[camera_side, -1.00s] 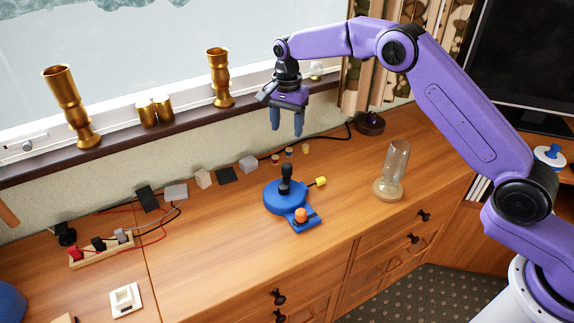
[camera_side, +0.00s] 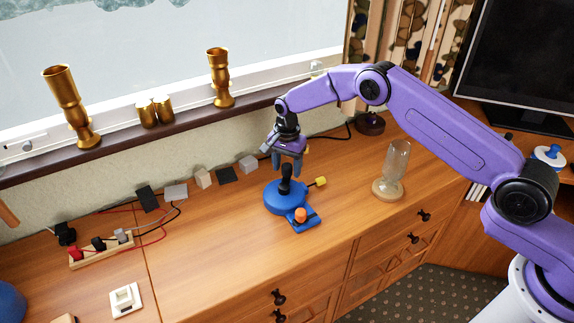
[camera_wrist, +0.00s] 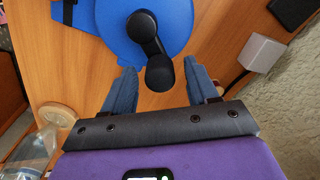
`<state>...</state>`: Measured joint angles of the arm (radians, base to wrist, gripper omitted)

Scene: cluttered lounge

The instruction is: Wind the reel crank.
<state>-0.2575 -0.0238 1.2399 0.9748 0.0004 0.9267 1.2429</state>
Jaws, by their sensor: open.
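The reel is a round blue base (camera_side: 280,200) on the wooden cabinet top, with a black crank (camera_side: 285,181) standing up from it. A small blue plate with an orange knob (camera_side: 301,214) is joined to its front. In the wrist view the crank handle (camera_wrist: 159,72) shows as a black knob on a short arm, over the blue base (camera_wrist: 185,20). My gripper (camera_side: 288,168) is just above the crank, pointing down. In the wrist view its two blue fingers (camera_wrist: 160,88) are open, one on each side of the handle, with gaps visible between.
A glass jar on a wooden base (camera_side: 388,185) stands to the right. Several small blocks, including a grey one (camera_side: 248,164), line the wall behind. A plug strip (camera_side: 100,250) with wires and a white switch (camera_side: 125,300) are at the left. The cabinet top in front is clear.

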